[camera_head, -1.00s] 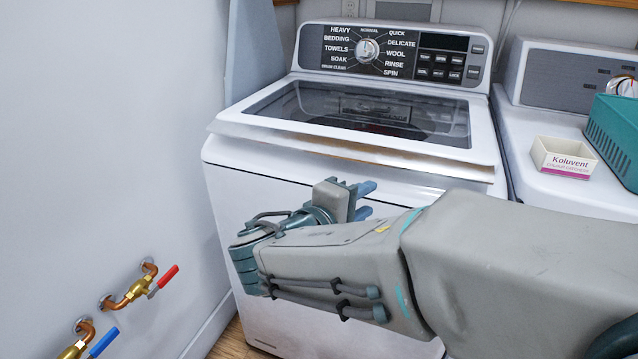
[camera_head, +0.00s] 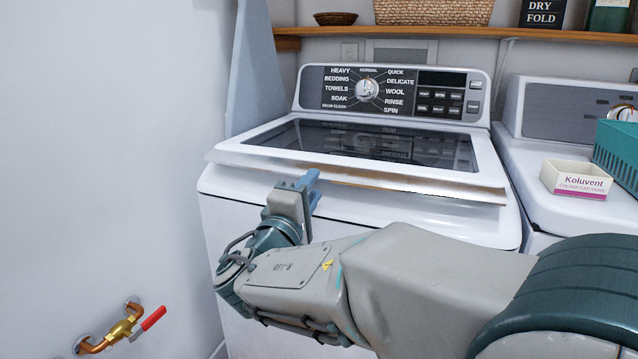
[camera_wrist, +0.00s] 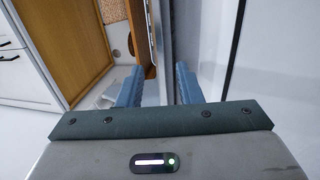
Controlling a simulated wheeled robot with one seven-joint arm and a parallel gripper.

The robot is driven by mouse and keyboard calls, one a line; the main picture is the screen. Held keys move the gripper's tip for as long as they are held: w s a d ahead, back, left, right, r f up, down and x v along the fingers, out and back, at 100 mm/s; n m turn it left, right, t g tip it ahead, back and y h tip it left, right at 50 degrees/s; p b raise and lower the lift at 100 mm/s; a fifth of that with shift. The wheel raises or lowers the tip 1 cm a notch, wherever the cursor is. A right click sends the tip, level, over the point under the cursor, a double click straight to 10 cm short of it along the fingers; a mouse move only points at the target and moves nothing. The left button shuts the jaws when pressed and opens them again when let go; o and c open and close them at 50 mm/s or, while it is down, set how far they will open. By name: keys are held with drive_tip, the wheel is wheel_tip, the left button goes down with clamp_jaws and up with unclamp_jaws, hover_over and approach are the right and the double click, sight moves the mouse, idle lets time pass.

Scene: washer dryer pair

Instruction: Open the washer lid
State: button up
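The washer (camera_head: 225,195) is white, with a dark glass panel in its lid (camera_head: 365,143). The lid lies nearly flat, and its front edge (camera_head: 400,181) juts out over the washer's front. My gripper (camera_head: 306,186) is just in front of this edge, left of its middle, with the fingers pointing up. In the wrist view my gripper (camera_wrist: 159,88) has its two blue fingers apart, with a clear gap and nothing held. A thin upright edge shows between and beyond the fingertips. I cannot tell whether a finger touches the lid.
The dryer (camera_head: 516,170) stands at the right with a Koluvent box (camera_head: 576,180) and a teal basket (camera_head: 615,150) on it. A wall is at the left, with a red-handled tap (camera_head: 128,326) low down. A wooden shelf (camera_head: 430,34) runs above the washer.

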drive_tip(key=shift+x, duration=2)
clamp_jaws()
drive_tip(key=shift+r, duration=0.1)
